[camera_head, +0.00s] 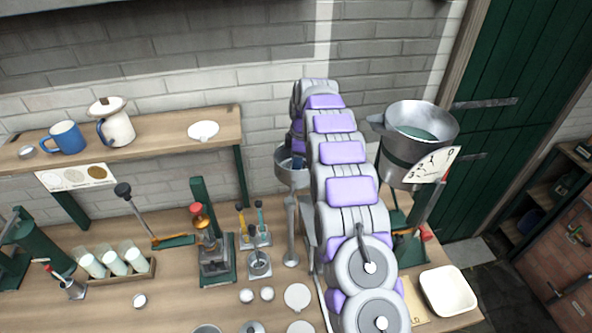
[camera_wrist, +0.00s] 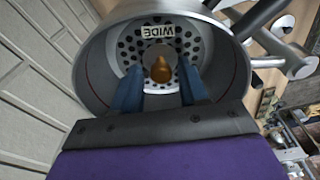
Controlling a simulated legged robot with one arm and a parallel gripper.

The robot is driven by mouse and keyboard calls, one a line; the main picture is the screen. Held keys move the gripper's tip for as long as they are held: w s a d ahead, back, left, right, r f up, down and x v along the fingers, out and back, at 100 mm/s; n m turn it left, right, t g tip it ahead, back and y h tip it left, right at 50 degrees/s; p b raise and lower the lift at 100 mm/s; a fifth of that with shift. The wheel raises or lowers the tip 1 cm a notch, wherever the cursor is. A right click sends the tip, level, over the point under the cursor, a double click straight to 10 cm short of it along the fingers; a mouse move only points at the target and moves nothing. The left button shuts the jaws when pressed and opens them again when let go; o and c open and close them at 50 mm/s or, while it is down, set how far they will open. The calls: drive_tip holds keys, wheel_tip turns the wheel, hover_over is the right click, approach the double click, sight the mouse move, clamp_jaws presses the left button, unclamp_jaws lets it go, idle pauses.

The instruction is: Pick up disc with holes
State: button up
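The disc with holes (camera_wrist: 192,47) is a pale grey plate inside a round metal cup (camera_wrist: 232,62) in the wrist view. It has a label reading WIDE and a brass knob (camera_wrist: 161,69) in front of its middle. My gripper (camera_wrist: 160,80) reaches into the cup with two blue fingers spread apart. The knob appears between the fingertips, with a visible gap on each side. Nothing is held. In the head view the metal cup (camera_head: 286,175) stands behind my arm, which hides part of it; the disc is hidden there.
A wooden shelf (camera_head: 222,141) with a blue mug (camera_head: 66,138) and a white jug (camera_head: 117,128) is at the left. A large metal bucket (camera_head: 402,152) with a dial stands right of my arm. The bench holds a cup rack (camera_head: 150,268), a lever press (camera_head: 215,262) and a white tray (camera_head: 448,291).

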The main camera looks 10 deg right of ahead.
clamp_jaws()
drive_tip(key=shift+r, duration=0.1)
idle(0.3)
wheel_tip(320, 180, up, 10)
idle(0.8)
